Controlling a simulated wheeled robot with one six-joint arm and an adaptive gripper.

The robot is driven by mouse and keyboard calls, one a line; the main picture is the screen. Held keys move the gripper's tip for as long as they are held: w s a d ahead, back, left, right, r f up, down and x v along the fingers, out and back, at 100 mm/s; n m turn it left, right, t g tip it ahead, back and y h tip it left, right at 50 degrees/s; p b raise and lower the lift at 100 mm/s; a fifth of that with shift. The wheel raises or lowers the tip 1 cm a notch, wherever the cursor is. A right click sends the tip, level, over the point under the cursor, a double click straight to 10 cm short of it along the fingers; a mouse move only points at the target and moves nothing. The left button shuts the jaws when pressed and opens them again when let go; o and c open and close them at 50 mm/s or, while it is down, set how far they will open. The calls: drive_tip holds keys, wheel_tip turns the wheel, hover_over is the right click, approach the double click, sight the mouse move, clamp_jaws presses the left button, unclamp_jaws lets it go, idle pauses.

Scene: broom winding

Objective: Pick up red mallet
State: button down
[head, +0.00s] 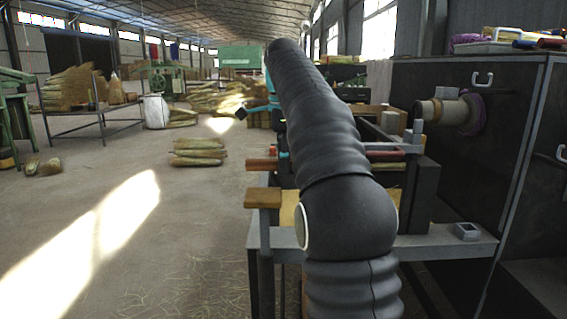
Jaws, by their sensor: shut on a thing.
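My arm in its black ribbed sleeve fills the middle of the head view and reaches away over the workbench (450,248). My gripper is hidden behind the arm; only teal and black parts show past the sleeve's left side. I cannot make out the red mallet for certain. A reddish-brown bar end (262,164) shows just left of the arm, and a red bar (386,154) shows just right of it. Whether either belongs to the mallet I cannot tell.
A dark cabinet (450,85) with a spindle (443,111) stands at the right, with small coloured items on top. Straw bundles (198,152) lie on the floor beyond the bench. A metal table (95,118) stands at the left. The floor at front left is clear.

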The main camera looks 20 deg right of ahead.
drive_tip(key=s+a+b, duration=0.2)
drive_tip(key=s+a, duration=0.2)
drive_tip(key=s, duration=0.7)
drive_tip(key=shift+s+a, duration=0.3)
drive_tip(key=shift+a, duration=0.1)
drive_tip(key=w+d+f+n+p, duration=0.1)
drive_tip(key=w+d+f+n, duration=0.1)
drive_tip(key=n, duration=0.3)
drive_tip(key=w+d+f+n+p, duration=0.1)
drive_tip(key=w+d+n+p, duration=0.1)
drive_tip(key=n, duration=0.3)
drive_tip(key=w+d+f+n+p, duration=0.1)
drive_tip(key=w+d+f+n, duration=0.1)
drive_tip(key=n, duration=0.4)
drive_tip(key=shift+w+d+f, duration=0.15)
drive_tip(key=shift+w+d, duration=0.3)
drive_tip(key=shift+w, duration=0.15)
drive_tip(key=shift+w+d+f, duration=0.15)
drive_tip(key=shift+w+d, duration=0.25)
drive_tip(key=shift+w, duration=0.2)
drive_tip(key=shift+w+d+f+n+b, duration=0.2)
drive_tip(key=shift+f+n, duration=0.15)
drive_tip(key=shift+f, duration=0.3)
drive_tip(key=shift+w+d+f+n+b, duration=0.15)
drive_tip(key=shift+f+n, duration=0.15)
drive_tip(key=shift+f, duration=0.35)
drive_tip(key=shift+w+d+f+n+b, duration=0.1)
drive_tip(key=shift+w+d+f+n, duration=0.2)
drive_tip(key=shift+f, duration=0.35)
drive_tip(key=shift+s+a+f, duration=0.1)
